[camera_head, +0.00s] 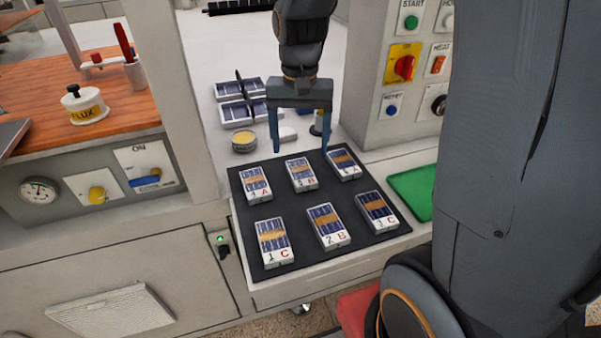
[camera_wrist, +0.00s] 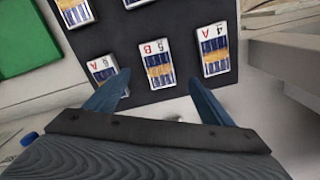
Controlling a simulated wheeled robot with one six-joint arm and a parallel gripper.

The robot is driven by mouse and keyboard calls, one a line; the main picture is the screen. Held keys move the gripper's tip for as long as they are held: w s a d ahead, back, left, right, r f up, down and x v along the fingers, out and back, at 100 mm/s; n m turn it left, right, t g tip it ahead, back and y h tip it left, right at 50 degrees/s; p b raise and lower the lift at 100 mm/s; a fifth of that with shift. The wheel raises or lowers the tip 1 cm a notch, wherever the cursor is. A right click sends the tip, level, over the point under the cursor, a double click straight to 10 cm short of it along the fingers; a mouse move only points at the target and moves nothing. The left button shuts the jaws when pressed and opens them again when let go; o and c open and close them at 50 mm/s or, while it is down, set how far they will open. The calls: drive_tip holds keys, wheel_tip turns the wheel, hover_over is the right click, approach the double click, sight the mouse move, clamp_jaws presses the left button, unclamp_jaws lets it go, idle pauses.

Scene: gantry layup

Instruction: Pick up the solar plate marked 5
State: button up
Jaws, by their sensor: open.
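The solar plate marked 5 (camera_head: 301,175) is the middle plate of the far row on the black mat (camera_head: 341,227). It is a small white block with dark blue cells, a tan band and the letter B. In the wrist view, plate 5 (camera_wrist: 158,68) lies between and just beyond the fingertips, its digit partly hard to read. My gripper (camera_head: 300,150) is open and empty, with blue fingers pointing down near the mat's far edge. The wrist view shows my gripper (camera_wrist: 158,80) with one finger overlapping the neighbouring plate 6 (camera_wrist: 104,69).
Plate 4 (camera_head: 256,184) and plate 6 (camera_head: 343,163) flank plate 5. Plates 1 (camera_head: 273,242), 2 (camera_head: 327,225) and 3 (camera_head: 377,211) form the near row. A yellow-topped tin (camera_head: 244,141) and a plate rack (camera_head: 240,103) stand behind. A green pad (camera_head: 412,190) lies right.

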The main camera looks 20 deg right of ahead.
sight(301, 171)
drive_tip(key=shift+s+d+f+p, duration=0.1)
drive_tip(key=shift+f+p, duration=0.45)
drive_tip(key=shift+f, duration=1.2)
drive_tip(key=shift+s+f+p, duration=0.1)
drive_tip(key=shift+f+p, duration=0.45)
drive_tip(key=shift+f, duration=1.2)
drive_tip(key=c, duration=1.6)
drive_tip(key=shift+c, duration=0.3)
